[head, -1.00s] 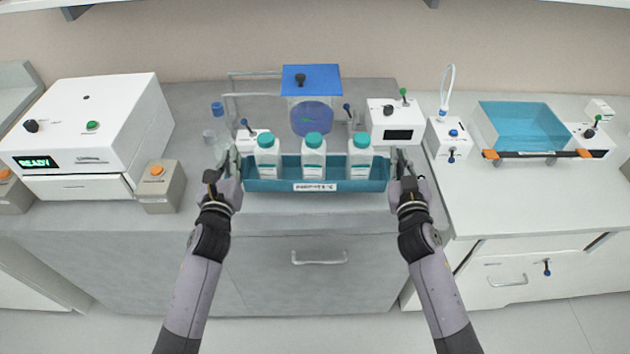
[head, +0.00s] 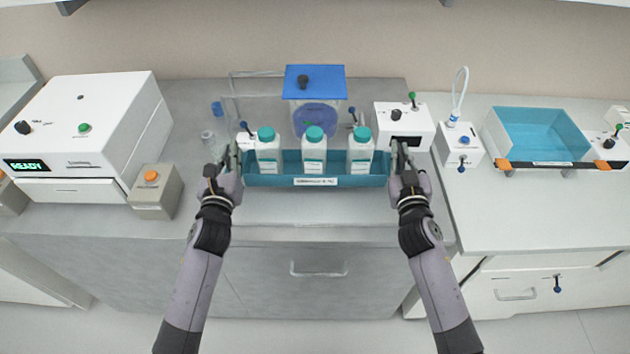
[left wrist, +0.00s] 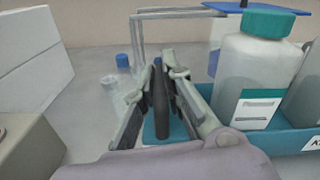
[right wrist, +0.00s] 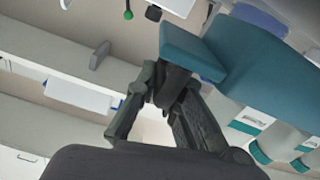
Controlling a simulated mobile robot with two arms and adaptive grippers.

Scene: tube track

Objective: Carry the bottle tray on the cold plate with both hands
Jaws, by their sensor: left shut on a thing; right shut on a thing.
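The teal bottle tray (head: 270,180) is level in front of me in the head view, with three white bottles with teal caps (head: 314,150) upright in a row. My left gripper (head: 233,158) is shut on the dark handle at its left end, close up in the left wrist view (left wrist: 160,95). My right gripper (head: 398,158) is shut on the handle at its right end; the tray end also shows in the right wrist view (right wrist: 240,60). The gap under the tray is hidden. I cannot tell which surface is the cold plate.
Behind the tray stand a blue-lidded clear vessel (head: 314,85) and a white control box (head: 403,125). A white machine reading READY (head: 90,135) and a grey button box (head: 156,190) are left. A blue bath (head: 540,135) is right. Bare grey bench (head: 320,212) lies in front.

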